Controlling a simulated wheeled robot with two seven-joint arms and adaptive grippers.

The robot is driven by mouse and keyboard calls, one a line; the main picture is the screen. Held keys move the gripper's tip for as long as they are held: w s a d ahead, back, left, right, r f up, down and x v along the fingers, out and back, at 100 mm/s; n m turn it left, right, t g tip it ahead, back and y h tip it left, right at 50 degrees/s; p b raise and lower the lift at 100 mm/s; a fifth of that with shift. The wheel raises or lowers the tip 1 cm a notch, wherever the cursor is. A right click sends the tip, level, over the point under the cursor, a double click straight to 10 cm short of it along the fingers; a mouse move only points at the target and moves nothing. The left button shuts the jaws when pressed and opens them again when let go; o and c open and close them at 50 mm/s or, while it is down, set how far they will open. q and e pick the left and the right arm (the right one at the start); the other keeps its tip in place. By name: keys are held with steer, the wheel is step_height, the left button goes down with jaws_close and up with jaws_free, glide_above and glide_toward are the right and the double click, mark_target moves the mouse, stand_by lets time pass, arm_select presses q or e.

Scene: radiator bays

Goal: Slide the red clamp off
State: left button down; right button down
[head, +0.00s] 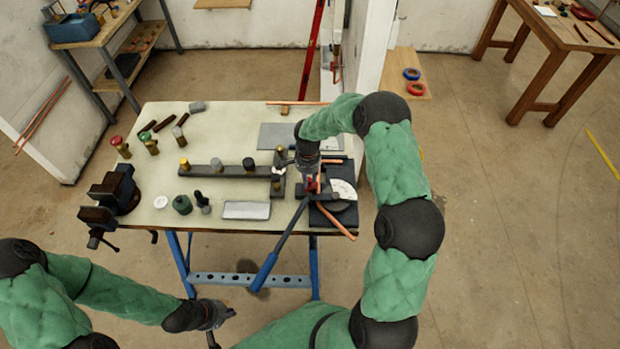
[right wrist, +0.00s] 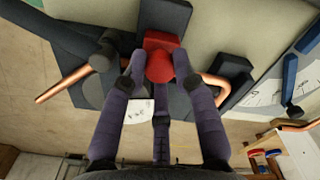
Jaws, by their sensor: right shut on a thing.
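The red clamp (head: 312,185) sits at the bender on the right end of the workbench, mostly hidden by my right gripper (head: 309,172) in the head view. In the right wrist view the red clamp (right wrist: 161,50) is a red block with a rounded end, between the fingers of my right gripper (right wrist: 162,80), which is shut on it. A copper pipe (right wrist: 63,84) runs past the clamp and shows on both sides of the fingers. I cannot tell whether the clamp still touches the pipe. My left gripper (head: 218,315) hangs in front of the bench, away from everything; its jaws are unclear.
The bender's blue-handled lever (head: 268,265) sticks out over the bench's front edge. A white angle dial (head: 341,190) lies beside the clamp. A grey tray (head: 246,210), a green jar (head: 182,204) and a vise (head: 112,197) stand to the left. A wall (head: 371,50) rises behind.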

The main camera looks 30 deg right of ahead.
mark_target(300, 188)
steer(key=shift+w+a+f+b, duration=0.1)
steer(key=shift+w+a+b, duration=0.2)
steer(key=shift+a, duration=0.2)
steer(key=shift+w+a+f+b, duration=0.1)
steer(key=shift+w+a+b, duration=0.2)
steer(key=shift+a, duration=0.2)
steer(key=shift+w+a+r, duration=0.1)
steer(key=shift+a+r, duration=0.05)
steer(key=shift+a, duration=0.05)
steer(key=shift+r, duration=0.1)
steer(key=c, duration=1.3)
jaws_free()
steer(key=shift+c, duration=0.2)
steer(key=o, duration=0.4)
steer(key=shift+w+a, duration=0.1)
steer(key=shift+r, duration=0.25)
step_height(300, 188, up, 11)
steer(key=shift+r, duration=0.2)
